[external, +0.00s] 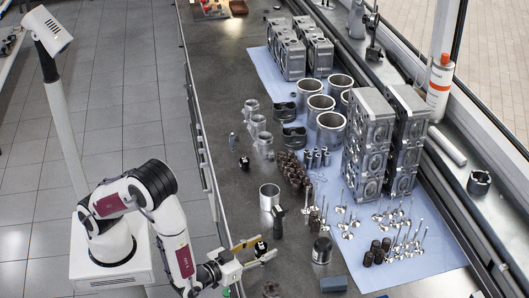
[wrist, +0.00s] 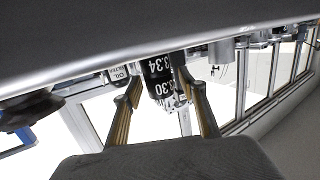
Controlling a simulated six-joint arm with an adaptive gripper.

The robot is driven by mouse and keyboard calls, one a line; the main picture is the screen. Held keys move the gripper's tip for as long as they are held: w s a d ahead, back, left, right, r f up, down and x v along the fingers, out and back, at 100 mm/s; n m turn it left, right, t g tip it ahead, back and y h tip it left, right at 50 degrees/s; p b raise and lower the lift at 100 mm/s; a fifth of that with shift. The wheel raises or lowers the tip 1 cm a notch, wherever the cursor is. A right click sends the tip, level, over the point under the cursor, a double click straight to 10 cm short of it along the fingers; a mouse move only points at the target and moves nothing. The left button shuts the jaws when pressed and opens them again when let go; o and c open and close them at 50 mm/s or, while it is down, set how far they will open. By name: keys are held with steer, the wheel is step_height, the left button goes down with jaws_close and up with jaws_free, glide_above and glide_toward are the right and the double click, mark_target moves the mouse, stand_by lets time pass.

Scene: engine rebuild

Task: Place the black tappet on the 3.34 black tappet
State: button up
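In the wrist view, a black tappet marked 3.34 (wrist: 156,67) is against the grey bench surface at the top of the picture. A second black tappet, marked 3.30 (wrist: 160,88), is in line with it on the side away from the bench and appears to touch it. My gripper (wrist: 163,82) has its two fingers apart, one on each side of the 3.30 tappet, with a small gap visible. In the external view my gripper (external: 254,250) is low at the bench's left edge, around a small black tappet (external: 261,248). Its marking is unreadable there.
Another small black part (external: 244,163) is farther back.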

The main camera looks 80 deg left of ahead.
steer(key=shift+r, duration=0.1)
stand_by(0.3)
steer(key=shift+s+d, duration=0.1)
steer(key=v, duration=1.1)
steer(key=shift+s, duration=0.3)
steer(key=shift+d+r, duration=0.15)
stand_by(0.5)
